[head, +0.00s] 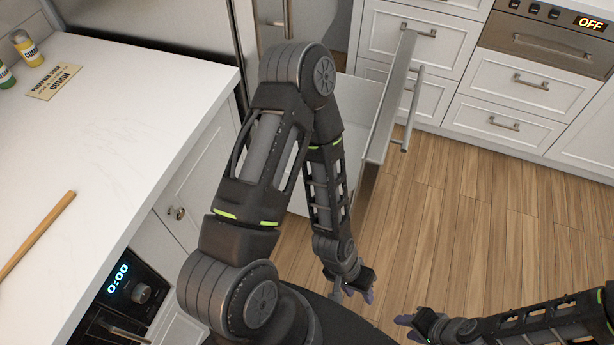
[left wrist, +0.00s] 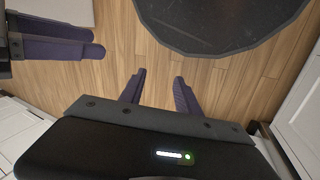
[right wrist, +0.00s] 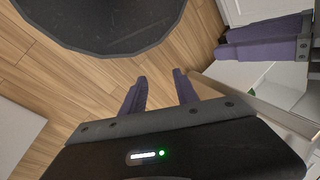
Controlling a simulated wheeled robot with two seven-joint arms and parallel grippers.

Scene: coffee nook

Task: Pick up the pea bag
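I see no pea bag in any view. My left gripper (head: 353,293) hangs over the wooden floor in front of an open drawer (head: 378,120). In the left wrist view its two purple fingers (left wrist: 160,84) are apart with nothing between them. My right gripper (head: 408,328) is low at the bottom of the head view. In the right wrist view its fingers (right wrist: 162,84) are also apart and empty. My left arm hides much of the drawer's inside in the head view.
A white counter (head: 130,120) on the left carries a wooden rod (head: 38,236), a cumin label (head: 53,81) and small jars (head: 28,48). White drawer cabinets (head: 520,90) and an oven (head: 545,42) line the back. The floor (head: 450,230) to the right is clear.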

